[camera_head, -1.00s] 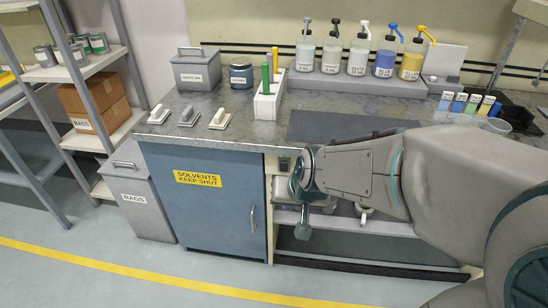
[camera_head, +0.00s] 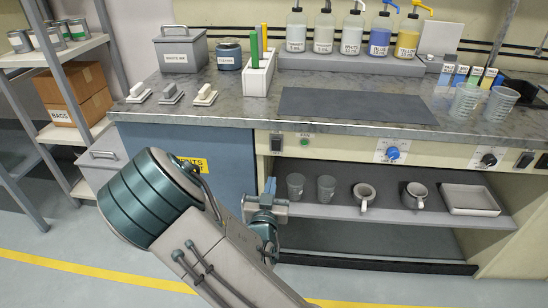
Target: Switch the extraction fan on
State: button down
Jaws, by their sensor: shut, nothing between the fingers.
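A small label (camera_head: 305,134) above the green part is too small to read surely. I cannot tell which way the rocker is tipped. My gripper (camera_head: 270,187) is shut and empty, pointing up just below the rocker in the picture and apart from it. My arm covers part of the blue cupboard and its yellow sign.
A blue knob (camera_head: 392,153), a black knob (camera_head: 488,160) and further dark switches (camera_head: 525,160) are along the same panel. Cups, mugs and a white tray (camera_head: 470,199) stand on the shelf (camera_head: 335,212) below. The worktop edge (camera_head: 350,126) overhangs the panel.

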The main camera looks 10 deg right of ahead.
aim_at(276, 141)
jog(key=shift+s+a+r+t, duration=0.1)
jog(key=shift+a+r+t, duration=0.1)
jog(key=shift+a+t, duration=0.15)
jog(key=shift+d, duration=0.1)
jog(key=x, duration=1.4)
jog(key=shift+r, duration=0.1)
